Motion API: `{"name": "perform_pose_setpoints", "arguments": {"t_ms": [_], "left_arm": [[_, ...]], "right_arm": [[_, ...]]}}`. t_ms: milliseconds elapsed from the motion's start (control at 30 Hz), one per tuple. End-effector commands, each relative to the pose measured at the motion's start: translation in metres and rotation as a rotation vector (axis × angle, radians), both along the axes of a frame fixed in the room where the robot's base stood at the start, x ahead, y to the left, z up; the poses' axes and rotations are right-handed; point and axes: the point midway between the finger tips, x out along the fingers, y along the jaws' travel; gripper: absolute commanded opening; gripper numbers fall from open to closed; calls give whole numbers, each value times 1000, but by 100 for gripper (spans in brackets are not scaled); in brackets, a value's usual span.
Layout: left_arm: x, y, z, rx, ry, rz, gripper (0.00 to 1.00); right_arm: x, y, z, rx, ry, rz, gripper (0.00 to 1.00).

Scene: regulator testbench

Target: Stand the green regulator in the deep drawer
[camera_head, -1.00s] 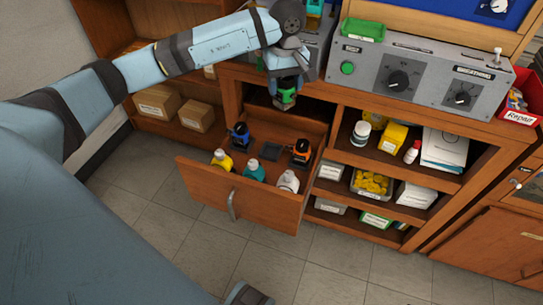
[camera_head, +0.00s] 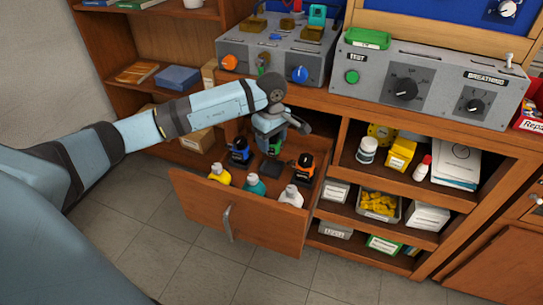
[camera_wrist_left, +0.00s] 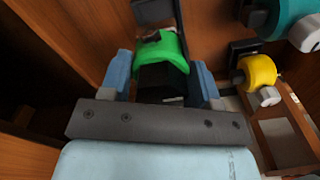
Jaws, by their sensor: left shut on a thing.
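The green regulator (camera_wrist_left: 165,50), with a black lower body, sits between the two fingers of my left gripper (camera_wrist_left: 160,82), which is shut on it. In the head view the left gripper (camera_head: 274,143) reaches down over the back of the open deep drawer (camera_head: 200,203), and a bit of green shows under it. A blue-and-black regulator (camera_head: 239,152) stands in the drawer to its left and an orange-and-black one (camera_head: 304,169) to its right. A dark square piece (camera_head: 270,169) lies between them. The regulator's underside is hidden. My right gripper is not in view.
The grey test bench (camera_head: 430,80) stands above. Shelves with a white jar (camera_head: 367,150) and boxes are at right. The floor before the drawer is clear.

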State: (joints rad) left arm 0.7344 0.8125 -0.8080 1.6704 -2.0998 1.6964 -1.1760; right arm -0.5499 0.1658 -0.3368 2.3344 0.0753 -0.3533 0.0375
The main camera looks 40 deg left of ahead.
Motion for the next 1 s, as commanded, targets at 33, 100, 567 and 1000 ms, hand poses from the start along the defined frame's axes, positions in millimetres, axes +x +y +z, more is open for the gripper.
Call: {"name": "perform_pose_setpoints", "arguments": {"t_ms": [33, 100, 567, 1000], "left_arm": [[1, 0, -5, -1, -2, 0, 8], [1, -1, -9, -2, -3, 0, 8], [1, 0, -53, -1, -3, 0, 8], [0, 0, -56, 0, -1, -1, 77]], "right_arm": [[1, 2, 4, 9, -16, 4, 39], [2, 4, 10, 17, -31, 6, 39], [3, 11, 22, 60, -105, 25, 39], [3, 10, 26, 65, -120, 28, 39]]}}
